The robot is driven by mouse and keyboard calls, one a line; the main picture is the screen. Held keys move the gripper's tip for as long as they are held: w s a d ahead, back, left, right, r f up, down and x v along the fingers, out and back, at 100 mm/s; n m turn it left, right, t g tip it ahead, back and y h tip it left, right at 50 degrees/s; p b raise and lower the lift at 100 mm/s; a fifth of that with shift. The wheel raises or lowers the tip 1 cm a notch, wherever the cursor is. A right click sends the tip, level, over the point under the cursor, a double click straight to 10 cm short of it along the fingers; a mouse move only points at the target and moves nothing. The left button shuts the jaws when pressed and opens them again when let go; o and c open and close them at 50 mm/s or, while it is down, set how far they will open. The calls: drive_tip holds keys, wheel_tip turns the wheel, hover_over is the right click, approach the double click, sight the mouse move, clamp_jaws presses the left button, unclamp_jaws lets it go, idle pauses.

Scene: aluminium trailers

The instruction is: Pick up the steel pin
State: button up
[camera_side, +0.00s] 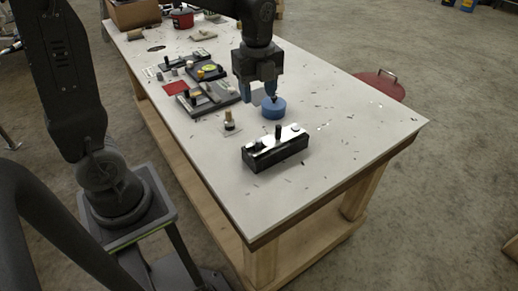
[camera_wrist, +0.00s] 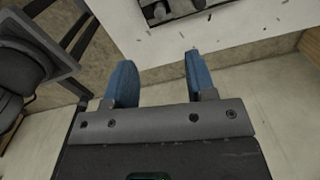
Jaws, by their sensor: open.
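My gripper (camera_side: 258,94) hangs over the table with its two blue fingers apart, and nothing shows between them. The fingers also show spread and empty in the wrist view (camera_wrist: 157,65). A black block (camera_side: 275,153) in front carries an upright dark pin (camera_side: 278,132) and smaller knobs. In the wrist view a dark block with grey cylindrical parts (camera_wrist: 160,12) is cut off at the top edge. I cannot tell for certain which piece is the steel pin.
A brass-coloured upright fitting (camera_side: 229,120) stands on a small plate left of the black block. Dark trays with parts (camera_side: 209,100) and a red square (camera_side: 175,88) lie farther left. Small chips dot the white table (camera_side: 345,125); its right side is mostly clear.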

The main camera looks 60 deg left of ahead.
hover_over(259, 140)
drive_tip(key=f, duration=0.8)
drive_tip(key=shift+w+a+f, duration=0.1)
drive_tip(key=shift+a+f, duration=0.1)
drive_tip(key=shift+f, duration=0.05)
drive_tip(key=shift+d+f, duration=0.15)
drive_tip(key=shift+f, duration=1.25)
drive_tip(key=shift+d+f, duration=0.1)
drive_tip(key=shift+f, duration=1.25)
clamp_jaws()
